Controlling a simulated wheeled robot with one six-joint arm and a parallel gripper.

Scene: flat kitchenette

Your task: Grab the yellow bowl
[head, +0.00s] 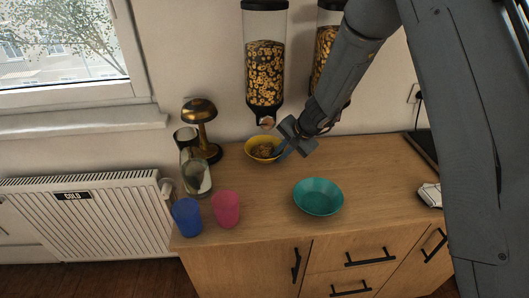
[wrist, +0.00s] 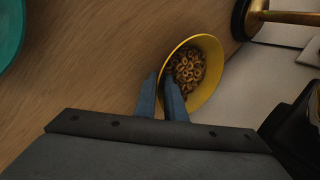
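The yellow bowl (head: 252,155) stands on the wooden counter below the left cereal dispenser, with ring-shaped cereal in it. It also shows in the wrist view (wrist: 213,62). My gripper (head: 284,150) is at the bowl's right side in the head view. In the wrist view, my two blue-grey fingers (wrist: 160,78) are close together at the bowl's rim, one outside the bowl and one over its inside. The rim runs between them. Whether they press on the rim I cannot tell.
A teal bowl (head: 318,198) stands nearer the counter's front. A blue cup (head: 187,217), a pink cup (head: 226,210), a glass jar (head: 196,175) and a brass lamp (head: 200,112) stand at left. The left dispenser (head: 265,75) hangs just above the yellow bowl.

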